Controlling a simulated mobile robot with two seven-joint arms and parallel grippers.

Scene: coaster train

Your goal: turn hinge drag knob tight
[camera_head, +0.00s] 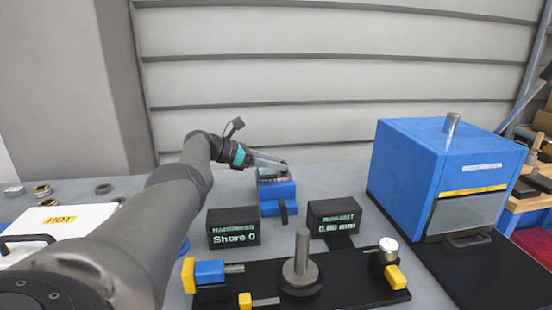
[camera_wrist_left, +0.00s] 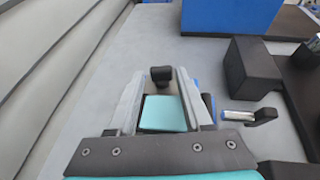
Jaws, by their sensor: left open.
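In the left wrist view a small black knob (camera_wrist_left: 161,75) shows between the tips of my left gripper (camera_wrist_left: 160,80); I take it for the hinge drag knob, though no label shows. The two fingers stand apart on either side of it, and I see no clear contact. A teal square (camera_wrist_left: 162,114) lies below the knob between the fingers. In the head view my left gripper (camera_head: 282,163) is over the top of a small blue stand (camera_head: 278,191) and hides part of it. The knob is not clearly visible there. My right gripper is out of view.
Nearer than the stand are a "Shore 0" display (camera_head: 234,227), a "0.00 mm" display (camera_head: 334,217) and a black fixture plate (camera_head: 345,285) with an upright grey post (camera_head: 302,252). A blue oven-like box (camera_head: 412,165) stands right. The corrugated wall is behind.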

